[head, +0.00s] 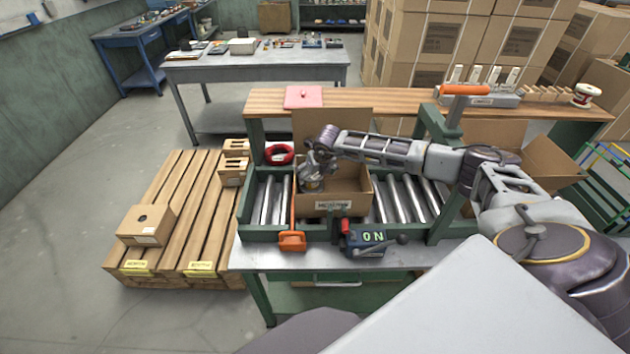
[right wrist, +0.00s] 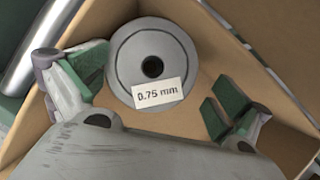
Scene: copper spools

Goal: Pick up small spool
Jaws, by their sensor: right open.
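A grey spool (right wrist: 153,62) with a round dark hole and a white label reading "0.75 mm" lies flat in a cardboard box in the right wrist view. My right gripper (right wrist: 156,92) is open, with its green-padded fingers on either side of and above the spool, apart from it. In the head view, my right gripper (head: 313,175) reaches down into the left part of the open cardboard box (head: 345,203); it largely hides the spool there. My left gripper is not in view.
A shelf board (head: 400,103) runs behind.

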